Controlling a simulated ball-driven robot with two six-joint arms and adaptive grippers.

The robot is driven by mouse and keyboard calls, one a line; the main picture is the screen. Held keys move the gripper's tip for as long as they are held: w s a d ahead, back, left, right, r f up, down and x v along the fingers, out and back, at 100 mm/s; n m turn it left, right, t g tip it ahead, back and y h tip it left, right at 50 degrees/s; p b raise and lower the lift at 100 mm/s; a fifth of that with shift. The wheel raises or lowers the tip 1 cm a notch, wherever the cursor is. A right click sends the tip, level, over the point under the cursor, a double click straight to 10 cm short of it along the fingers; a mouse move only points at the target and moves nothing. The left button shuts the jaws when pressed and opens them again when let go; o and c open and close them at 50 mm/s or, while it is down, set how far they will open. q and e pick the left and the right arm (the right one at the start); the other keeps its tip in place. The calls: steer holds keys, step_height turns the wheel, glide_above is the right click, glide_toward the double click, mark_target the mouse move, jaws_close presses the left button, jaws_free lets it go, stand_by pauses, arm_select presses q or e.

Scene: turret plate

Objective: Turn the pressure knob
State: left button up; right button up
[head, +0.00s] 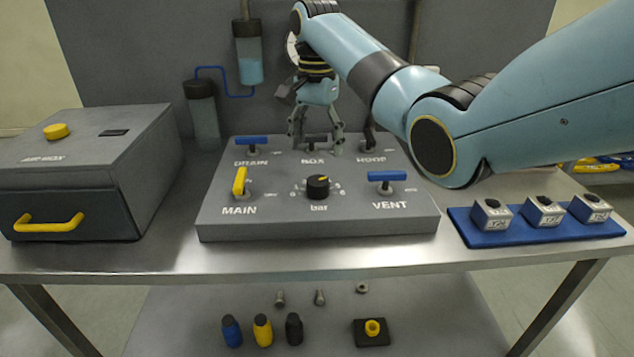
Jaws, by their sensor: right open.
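The pressure knob (318,187) is a round black knob with a yellow pointer mark, marked "bar", at the middle front of the grey control panel (222,221). Its yellow mark points up and to the right. My right gripper (316,145) is open and points down over the back row of the panel, at the BOX valve (316,139). It is behind the knob and apart from it. I cannot tell whether the fingers touch the BOX valve, which they partly hide. My left gripper is not in view.
The yellow MAIN handle (240,181) stands left of the knob, and the blue VENT handle (387,176) lies to its right. The blue DRAIN handle (251,141) is at the back left. A grey box (80,190) stands left, a blue tray (480,239) with several blocks right.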

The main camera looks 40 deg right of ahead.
mark_target(317, 181)
step_height(317, 181, down, 10)
steer(key=shift+f, duration=0.2)
stand_by(0.3)
steer(key=c, duration=1.2)
steer(key=shift+o, duration=0.2)
